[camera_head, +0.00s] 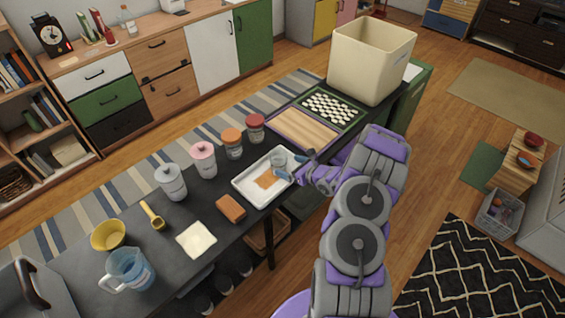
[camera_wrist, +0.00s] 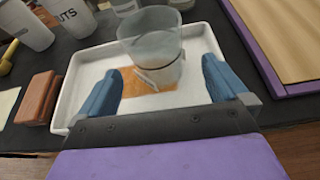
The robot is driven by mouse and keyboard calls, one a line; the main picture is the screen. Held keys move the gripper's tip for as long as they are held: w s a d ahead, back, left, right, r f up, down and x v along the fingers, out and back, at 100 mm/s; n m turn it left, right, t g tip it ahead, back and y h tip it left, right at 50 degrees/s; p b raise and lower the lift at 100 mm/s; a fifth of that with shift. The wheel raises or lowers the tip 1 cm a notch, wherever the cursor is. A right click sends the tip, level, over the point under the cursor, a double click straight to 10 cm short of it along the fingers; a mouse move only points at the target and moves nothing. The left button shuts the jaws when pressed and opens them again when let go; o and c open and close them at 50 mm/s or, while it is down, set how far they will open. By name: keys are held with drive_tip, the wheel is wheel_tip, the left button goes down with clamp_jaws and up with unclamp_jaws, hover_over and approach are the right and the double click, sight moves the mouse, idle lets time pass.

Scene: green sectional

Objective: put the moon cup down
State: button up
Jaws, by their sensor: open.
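The moon cup (camera_wrist: 152,50) is a clear, greyish cup with a pale band around its lower part. It stands upright in the white tray (camera_wrist: 68,101), on or over an orange-brown square (camera_wrist: 131,101). In the head view the cup (camera_head: 278,161) shows small, beside my gripper, in the tray (camera_head: 247,189). My gripper (camera_wrist: 160,85) is open, its blue fingers apart on either side of the near part of the cup. Neither finger visibly touches it. My gripper also shows in the head view (camera_head: 291,169), low over the tray's right side.
A brown block (camera_head: 231,207) and a white square (camera_head: 196,239) lie left of the tray. Several lidded jars (camera_head: 203,159) stand behind it. A wooden board (camera_head: 302,129) in a purple frame lies to the right, near a large cream bin (camera_head: 370,60).

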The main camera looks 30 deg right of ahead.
drive_tip(key=v, duration=0.4)
drive_tip(key=shift+s+d+r+p, duration=0.15)
drive_tip(key=shift+s+d+p, duration=0.1)
drive_tip(key=shift+p, duration=0.1)
drive_tip(key=a+r+n+g+y, duration=0.3)
drive_tip(key=a+r+n+y, duration=0.45)
drive_tip(key=a+r, duration=0.85)
drive_tip(key=s+a+r+n+g, duration=0.4)
drive_tip(key=s+a+r+n, duration=0.15)
drive_tip(key=a, duration=0.25)
drive_tip(key=s+a+r+n+g, duration=0.4)
drive_tip(key=s+a+r+n, duration=0.1)
drive_tip(key=s+a+n, duration=0.25)
drive_tip(key=s+a+r+n+g+h, duration=0.15)
drive_tip(key=s+n, duration=0.25)
drive_tip(key=s, duration=0.4)
drive_tip(key=s+r+n+g+h, duration=0.1)
drive_tip(key=s+n+g+h, duration=0.2)
drive_tip(key=s, duration=0.5)
drive_tip(key=s+d+r+n+h, duration=0.1)
drive_tip(key=s+d+n+h, duration=0.4)
drive_tip(key=s+d, duration=0.5)
drive_tip(key=s+t+h, duration=0.1)
drive_tip(key=h, duration=0.1)
drive_tip(key=shift+s+r+h, duration=0.25)
drive_tip(key=shift+r+h, duration=0.05)
drive_tip(key=shift+r, duration=0.05)
